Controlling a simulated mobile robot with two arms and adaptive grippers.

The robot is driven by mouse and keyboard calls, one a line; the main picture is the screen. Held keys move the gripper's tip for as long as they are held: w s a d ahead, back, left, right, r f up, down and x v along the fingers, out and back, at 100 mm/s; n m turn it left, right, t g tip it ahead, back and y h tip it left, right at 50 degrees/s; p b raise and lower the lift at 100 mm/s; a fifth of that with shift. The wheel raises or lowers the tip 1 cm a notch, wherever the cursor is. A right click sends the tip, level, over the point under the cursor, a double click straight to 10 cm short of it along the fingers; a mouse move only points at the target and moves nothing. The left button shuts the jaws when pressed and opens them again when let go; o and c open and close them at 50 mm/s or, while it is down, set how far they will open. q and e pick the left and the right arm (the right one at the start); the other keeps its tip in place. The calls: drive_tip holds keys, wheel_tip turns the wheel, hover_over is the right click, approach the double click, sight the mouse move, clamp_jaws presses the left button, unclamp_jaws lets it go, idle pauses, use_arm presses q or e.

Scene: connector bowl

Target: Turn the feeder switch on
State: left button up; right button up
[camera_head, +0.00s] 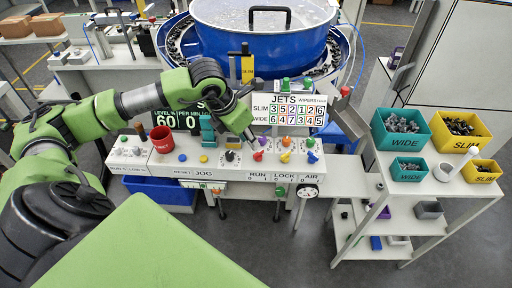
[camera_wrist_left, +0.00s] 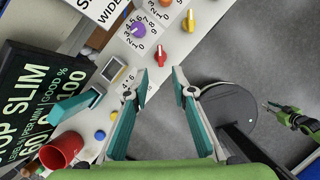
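My left gripper (camera_head: 245,138) hangs over the front control panel (camera_head: 202,173), near a black knob (camera_head: 232,156). In the wrist view its two teal fingers (camera_wrist_left: 160,74) are apart with nothing between them. A red knob (camera_wrist_left: 160,52) lies just beyond the tips, with a purple knob (camera_wrist_left: 139,30) and a yellow knob (camera_wrist_left: 187,20) farther along. No label reading "feeder" is legible, so I cannot tell which control is the feeder switch. A small box with knobs (camera_head: 130,152) stands at the panel's left end.
The blue bowl (camera_head: 265,45) is behind. Connector bins, including a teal WIDE bin (camera_head: 400,143), stand on the right shelf. Floor in front is partly clear.

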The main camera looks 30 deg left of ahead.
sight(258, 153)
use_arm(q)
drive_tip(key=p+x, duration=0.1)
drive_tip(key=x, duration=0.7)
clamp_jaws()
